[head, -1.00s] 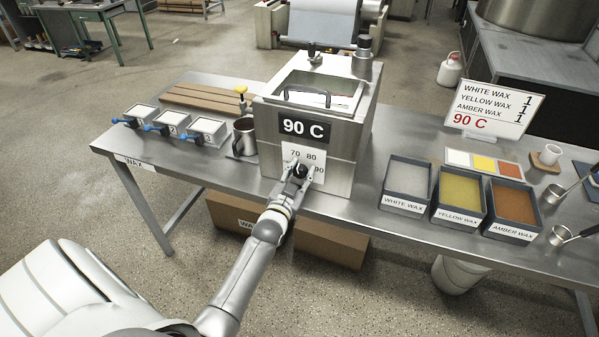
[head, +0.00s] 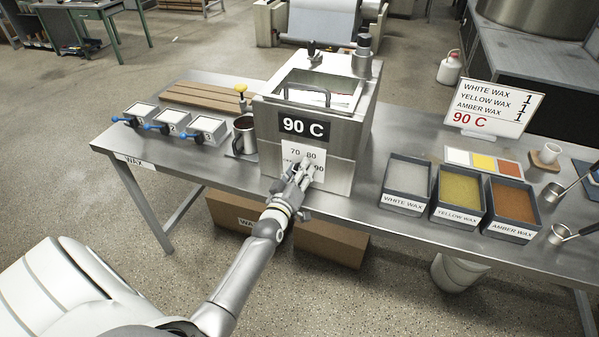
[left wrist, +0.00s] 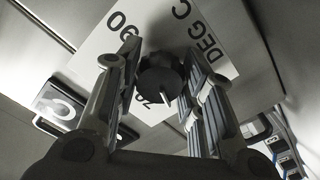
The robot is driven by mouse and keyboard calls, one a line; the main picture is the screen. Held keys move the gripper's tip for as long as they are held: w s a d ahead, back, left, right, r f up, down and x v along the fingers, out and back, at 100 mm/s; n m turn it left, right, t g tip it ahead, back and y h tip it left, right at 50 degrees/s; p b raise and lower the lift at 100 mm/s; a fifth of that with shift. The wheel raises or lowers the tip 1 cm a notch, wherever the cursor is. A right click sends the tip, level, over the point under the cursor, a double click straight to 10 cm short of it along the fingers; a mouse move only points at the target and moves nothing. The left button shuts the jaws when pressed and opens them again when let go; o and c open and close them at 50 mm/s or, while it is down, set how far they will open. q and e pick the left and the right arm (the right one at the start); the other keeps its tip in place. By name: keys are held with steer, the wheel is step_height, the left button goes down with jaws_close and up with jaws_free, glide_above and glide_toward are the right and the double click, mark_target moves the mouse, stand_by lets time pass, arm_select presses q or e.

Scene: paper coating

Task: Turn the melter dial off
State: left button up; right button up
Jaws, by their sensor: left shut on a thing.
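The melter (head: 342,150) is a steel box on the table, with a display (head: 303,126) reading 90 C. Its white dial plate (head: 291,153) has temperature marks, with 70, 80 and 90 showing. The dial (left wrist: 160,76) is a round black knob with a white pointer, seen between the fingers in the left wrist view. In the head view my gripper largely hides it. My left gripper (head: 300,173) is at the melter's front, shut on the dial; its fingers (left wrist: 162,62) lie either side of the knob. My right gripper is not in view.
A metal mug (head: 244,136) stands left of the melter, beside several small moulds (head: 172,121) with blue handles. Bins of white, yellow and amber wax (head: 458,196) stand to the right. A sign (head: 487,107) lists the waxes and 90 C. Cardboard boxes (head: 330,244) lie under the table.

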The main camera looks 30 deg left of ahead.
arm_select(q)
steer(key=shift+f+n, duration=0.15)
steer(key=shift+n, duration=1.75)
steer(key=o, duration=0.9)
steer(key=shift+c, duration=0.2)
steer(key=shift+o, duration=0.9)
steer(key=shift+s, duration=0.1)
steer(key=v, duration=1.2)
